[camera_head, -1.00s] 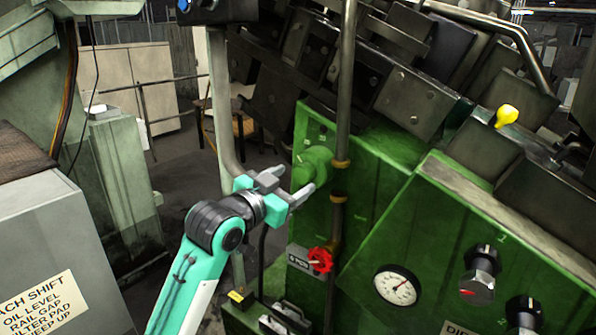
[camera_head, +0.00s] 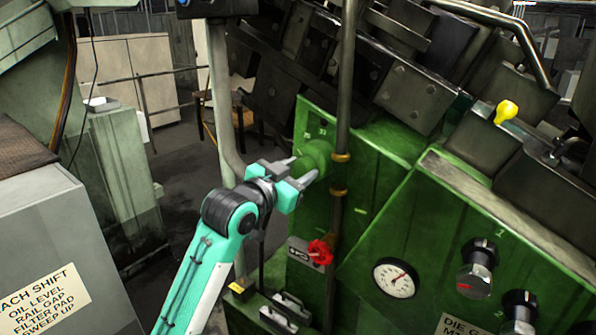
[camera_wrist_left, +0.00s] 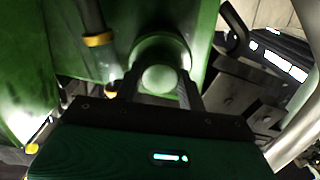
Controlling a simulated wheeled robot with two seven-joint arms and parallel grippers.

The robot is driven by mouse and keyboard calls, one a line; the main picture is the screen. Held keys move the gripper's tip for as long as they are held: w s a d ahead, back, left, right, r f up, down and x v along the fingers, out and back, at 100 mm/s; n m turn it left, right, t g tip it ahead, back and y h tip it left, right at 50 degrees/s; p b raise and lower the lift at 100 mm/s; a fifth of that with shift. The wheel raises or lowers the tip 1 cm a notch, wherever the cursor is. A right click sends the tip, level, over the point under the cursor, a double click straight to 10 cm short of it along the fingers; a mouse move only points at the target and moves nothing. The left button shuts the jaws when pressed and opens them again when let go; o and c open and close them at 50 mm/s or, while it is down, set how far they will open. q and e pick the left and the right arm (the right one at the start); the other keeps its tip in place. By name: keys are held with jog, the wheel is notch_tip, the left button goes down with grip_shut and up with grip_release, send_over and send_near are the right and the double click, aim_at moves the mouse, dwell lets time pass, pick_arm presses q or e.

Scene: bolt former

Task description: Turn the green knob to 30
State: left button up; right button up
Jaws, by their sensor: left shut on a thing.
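The green knob (camera_head: 317,156) sticks out from the green machine panel near the picture's middle in the head view. My left gripper (camera_head: 300,170) is at the knob, with one finger on its upper side and one on its lower side. In the left wrist view the knob's round end (camera_wrist_left: 159,78) lies between the two fingers, and the gripper (camera_wrist_left: 162,90) is shut on it. Some markings show on the panel by the knob, too small to read for certain. My right gripper is not in view.
A vertical pipe with brass collars (camera_head: 340,157) runs close to the right of the knob. Below are a red valve handle (camera_head: 320,252), a pressure gauge (camera_head: 396,279) and black knobs (camera_head: 478,265). A grey cabinet (camera_head: 40,235) stands at the left.

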pick_arm(q)
jog(key=shift+m, duration=0.3)
jog(key=m+p, duration=0.1)
jog(key=m, duration=0.3)
jog(key=m+p, duration=0.1)
jog(key=m, duration=0.2)
jog(key=shift+m, duration=0.5)
jog(key=o, duration=1)
jog(key=shift+c, duration=0.2)
jog(key=shift+s, duration=0.1)
